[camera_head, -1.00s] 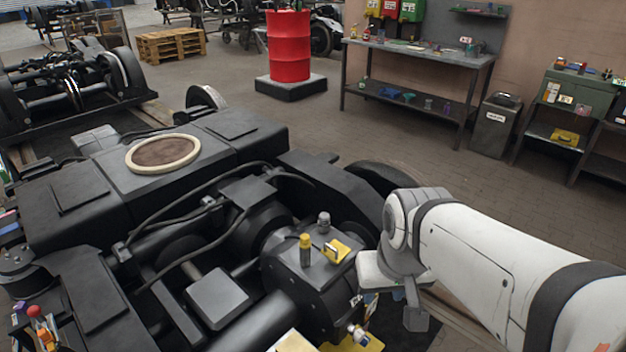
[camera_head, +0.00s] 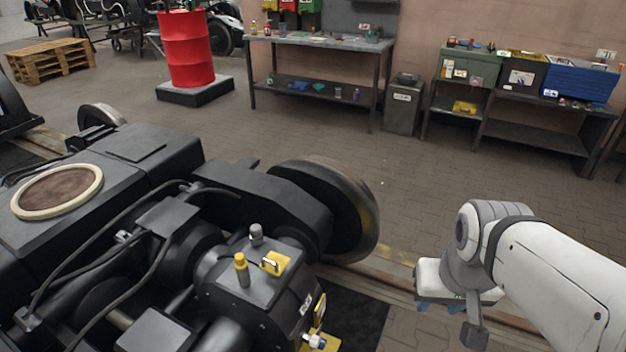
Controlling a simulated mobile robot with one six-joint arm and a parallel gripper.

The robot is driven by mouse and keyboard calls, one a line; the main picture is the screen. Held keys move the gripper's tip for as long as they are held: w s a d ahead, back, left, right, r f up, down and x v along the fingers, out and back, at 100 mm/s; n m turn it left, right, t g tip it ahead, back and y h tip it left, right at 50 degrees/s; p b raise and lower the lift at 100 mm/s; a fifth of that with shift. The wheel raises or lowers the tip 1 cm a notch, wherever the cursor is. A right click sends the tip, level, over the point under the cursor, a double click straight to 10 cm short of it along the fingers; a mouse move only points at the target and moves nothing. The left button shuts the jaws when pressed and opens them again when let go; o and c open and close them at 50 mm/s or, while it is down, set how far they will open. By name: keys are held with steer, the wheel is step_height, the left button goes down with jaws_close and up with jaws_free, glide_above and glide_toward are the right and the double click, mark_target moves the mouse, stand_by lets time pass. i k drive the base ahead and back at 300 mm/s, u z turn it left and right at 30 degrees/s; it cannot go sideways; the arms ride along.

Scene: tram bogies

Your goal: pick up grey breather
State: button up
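The grey breather (camera_head: 256,234) is a small grey cap standing upright on top of the dark gearbox housing (camera_head: 250,290) of the bogie. A yellow-topped cylinder (camera_head: 242,268) stands in front of it to the left, and a yellow plate with a handle (camera_head: 275,263) lies to its right. My gripper (camera_head: 470,335) hangs at the end of my white arm, right of the gearbox and apart from the breather. Its fingers are small and partly hidden, so I cannot tell whether they are open or shut.
A wheel (camera_head: 345,215) stands behind the gearbox, and black cables (camera_head: 110,215) run across the bogie. A workbench (camera_head: 320,42), a grey bin (camera_head: 404,105) and a red drum (camera_head: 186,50) stand at the back. The paved floor (camera_head: 430,180) between is clear.

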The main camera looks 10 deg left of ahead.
mark_target(256, 230)
steer(key=z, duration=1.15)
steer(key=i, duration=2.15)
steer(key=u, duration=1.7)
steer(key=k, duration=0.1)
steer(key=u, duration=1.8)
steer(key=i, duration=1)
steer(key=u, duration=0.05)
